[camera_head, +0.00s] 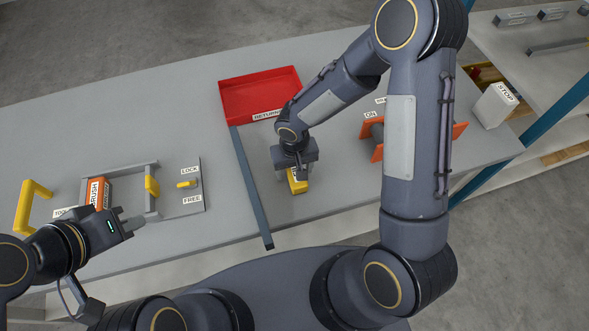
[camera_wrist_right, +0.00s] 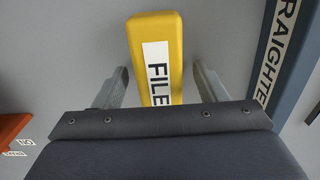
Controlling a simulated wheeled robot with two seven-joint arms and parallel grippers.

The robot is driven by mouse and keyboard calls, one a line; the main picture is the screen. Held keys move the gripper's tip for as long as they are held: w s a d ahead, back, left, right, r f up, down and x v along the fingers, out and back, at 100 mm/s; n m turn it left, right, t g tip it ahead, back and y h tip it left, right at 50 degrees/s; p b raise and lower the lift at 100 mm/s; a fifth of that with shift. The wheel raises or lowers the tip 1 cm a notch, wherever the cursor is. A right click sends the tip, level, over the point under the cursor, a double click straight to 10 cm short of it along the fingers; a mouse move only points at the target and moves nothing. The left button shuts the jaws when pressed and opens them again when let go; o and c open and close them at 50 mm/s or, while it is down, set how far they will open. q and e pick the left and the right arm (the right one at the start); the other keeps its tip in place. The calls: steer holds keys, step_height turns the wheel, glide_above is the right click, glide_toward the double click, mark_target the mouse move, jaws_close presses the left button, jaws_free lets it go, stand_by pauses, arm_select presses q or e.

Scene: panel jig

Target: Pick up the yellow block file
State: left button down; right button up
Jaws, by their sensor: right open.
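The yellow block file (camera_head: 298,186) lies on the grey table near its front edge, partly hidden under my right gripper (camera_head: 294,170). In the right wrist view the yellow block file (camera_wrist_right: 157,55) is long, with a white label reading FILE. The fingers of my right gripper (camera_wrist_right: 162,80) are open, one on each side of the block, with a gap on both sides. My left gripper (camera_head: 133,223) is over the table's front left, away from the block; its finger opening is not clear.
A blue-grey straightedge (camera_head: 250,190) lies left of the block. A red RETURN tray (camera_head: 262,96) is behind it. An orange stand (camera_head: 459,130) marked ON is at the right. A brush, yellow handles and a LOCK/FREE latch plate (camera_head: 185,205) are at the left.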

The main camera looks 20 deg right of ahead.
steer(key=shift+f, duration=0.1)
steer(key=shift+c, duration=0.4)
steer(key=c, duration=1.2)
